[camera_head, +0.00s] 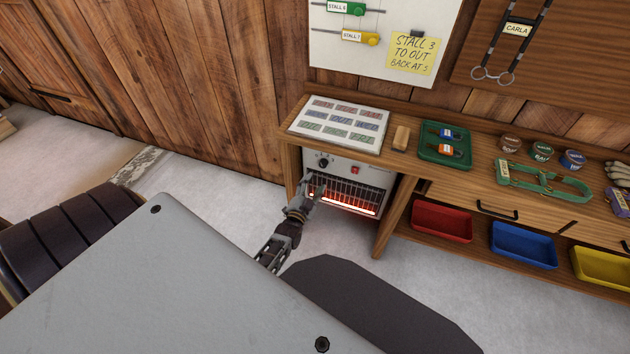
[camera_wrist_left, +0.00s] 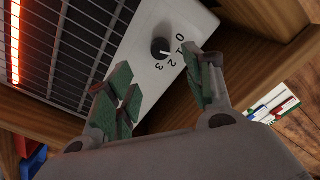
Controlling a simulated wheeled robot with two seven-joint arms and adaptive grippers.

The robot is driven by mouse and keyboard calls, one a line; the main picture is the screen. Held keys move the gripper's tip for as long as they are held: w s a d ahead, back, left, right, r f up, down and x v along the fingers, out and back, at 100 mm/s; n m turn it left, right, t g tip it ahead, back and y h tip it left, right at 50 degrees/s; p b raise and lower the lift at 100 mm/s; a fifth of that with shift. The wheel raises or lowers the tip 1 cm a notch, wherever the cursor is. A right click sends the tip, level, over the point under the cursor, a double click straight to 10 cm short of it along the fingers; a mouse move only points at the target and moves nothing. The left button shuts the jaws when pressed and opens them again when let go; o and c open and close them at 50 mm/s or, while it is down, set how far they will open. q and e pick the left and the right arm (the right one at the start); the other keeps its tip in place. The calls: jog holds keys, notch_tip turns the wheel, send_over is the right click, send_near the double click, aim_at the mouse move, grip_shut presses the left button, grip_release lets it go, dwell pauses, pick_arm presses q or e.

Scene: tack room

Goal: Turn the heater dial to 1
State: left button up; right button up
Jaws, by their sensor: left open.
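The heater (camera_head: 350,182) stands in the bay under the left end of the bench, its bars glowing red behind a grille. Its black dial (camera_head: 323,162) is at the upper left of the white panel. In the left wrist view the dial (camera_wrist_left: 160,48) has the figures 0 to 3 beside it; its white mark seems to point near 2, but is small. My left gripper (camera_head: 311,188) is in front of the grille, below the dial. In its wrist view the green-padded fingers (camera_wrist_left: 162,84) are open and apart from the dial, which shows beyond the gap. My right gripper is not visible.
The wooden bench (camera_head: 402,172) overhangs the heater, with a side panel close on each side. Red (camera_head: 441,222) and blue (camera_head: 523,246) bins stand to the right. Bare floor (camera_head: 225,195) lies left of the bench.

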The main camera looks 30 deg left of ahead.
pick_arm(q)
jog(key=shift+v, duration=1.15)
